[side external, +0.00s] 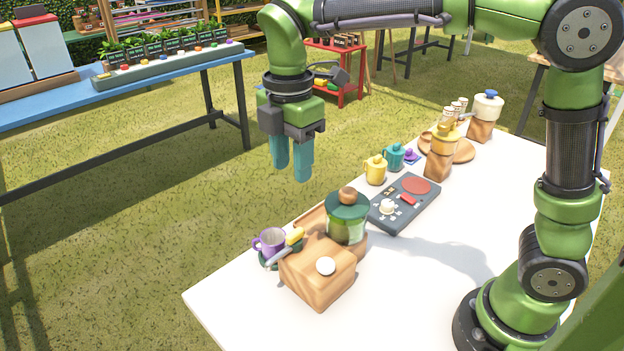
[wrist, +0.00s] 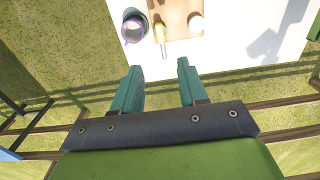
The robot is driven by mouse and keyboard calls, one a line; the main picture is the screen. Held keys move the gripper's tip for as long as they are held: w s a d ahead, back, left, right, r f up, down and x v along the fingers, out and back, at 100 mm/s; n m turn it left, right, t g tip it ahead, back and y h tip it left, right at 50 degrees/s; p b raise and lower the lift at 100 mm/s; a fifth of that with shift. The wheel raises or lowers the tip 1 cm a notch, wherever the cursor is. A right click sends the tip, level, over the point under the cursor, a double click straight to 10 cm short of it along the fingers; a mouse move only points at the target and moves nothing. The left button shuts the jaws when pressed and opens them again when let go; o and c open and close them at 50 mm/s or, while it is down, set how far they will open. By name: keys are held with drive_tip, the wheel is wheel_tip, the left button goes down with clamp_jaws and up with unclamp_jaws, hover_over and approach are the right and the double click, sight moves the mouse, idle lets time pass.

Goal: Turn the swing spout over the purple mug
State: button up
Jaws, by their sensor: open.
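The purple mug (side external: 270,241) stands upright on a dark green saucer at the table's near left end. It also shows at the top of the wrist view (wrist: 133,29). The swing spout (side external: 293,237), a grey bar with a yellow part, is at the wooden block (side external: 318,272) just beside the mug. In the wrist view the spout (wrist: 160,34) lies right of the mug, apart from its opening. My gripper (side external: 292,172) is open and empty, in the air above and behind the mug. Its two teal fingers (wrist: 158,68) point toward the spout, with a clear gap between.
A green-lidded jar (side external: 347,222) stands behind the block, which carries a white knob (side external: 325,266). Further back are a dark control panel (side external: 398,213), a yellow mug (side external: 375,170), a teal mug (side external: 395,157) and a wooden grinder-like stand (side external: 439,160). The table's front is clear.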

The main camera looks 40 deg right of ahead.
sight(295, 232)
wheel_tip(295, 232, down, 15)
drive_tip(key=shift+r, duration=0.2)
clamp_jaws()
idle(0.3)
